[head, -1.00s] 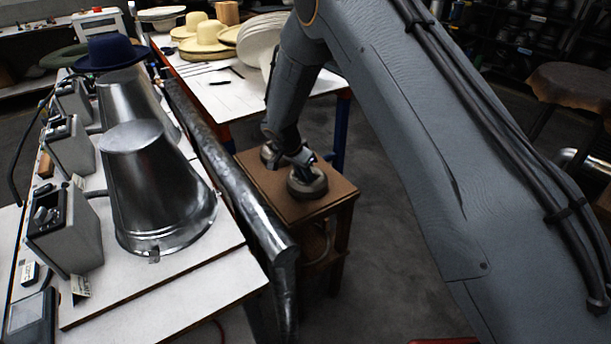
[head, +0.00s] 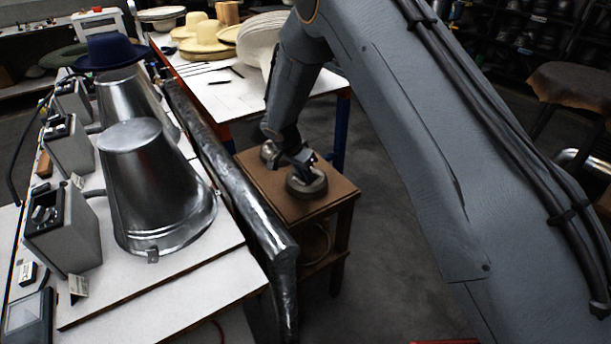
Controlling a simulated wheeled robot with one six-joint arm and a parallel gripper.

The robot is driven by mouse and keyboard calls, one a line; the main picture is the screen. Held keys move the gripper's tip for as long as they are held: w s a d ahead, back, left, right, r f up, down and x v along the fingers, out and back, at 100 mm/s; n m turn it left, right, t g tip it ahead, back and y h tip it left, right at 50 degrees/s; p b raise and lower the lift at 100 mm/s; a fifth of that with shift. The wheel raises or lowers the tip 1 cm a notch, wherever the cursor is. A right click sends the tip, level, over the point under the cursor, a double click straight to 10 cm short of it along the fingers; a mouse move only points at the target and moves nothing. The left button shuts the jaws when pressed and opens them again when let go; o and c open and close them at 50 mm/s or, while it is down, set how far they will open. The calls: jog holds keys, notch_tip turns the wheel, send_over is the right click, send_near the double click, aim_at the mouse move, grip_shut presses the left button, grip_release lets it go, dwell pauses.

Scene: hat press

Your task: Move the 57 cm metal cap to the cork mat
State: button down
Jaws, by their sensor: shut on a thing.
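A small wooden stand (head: 325,207) with a brown top stands right of the press bench. I cannot tell whether this cap touches the top. No size mark is readable, so I cannot tell which cap is 57 cm. I cannot tell whether the brown top is the cork mat.
Large metal cones (head: 155,190) and grey control boxes (head: 62,222) fill the bench at left. A dark rail (head: 235,190) runs between bench and stand. Behind is a white table (head: 235,95) with straw hats (head: 208,38). Open floor lies right of the stand.

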dwell(0.4)
jog(key=c, duration=1.7)
grip_release()
jog(key=shift+o, duration=0.3)
jog(key=shift+f, duration=0.1)
jog(key=p+v, duration=0.2)
jog(key=v, duration=0.5)
jog(key=shift+w+d+r+p, duration=0.25)
jog(key=shift+w+r+p, duration=0.05)
jog(key=shift+r, duration=0.1)
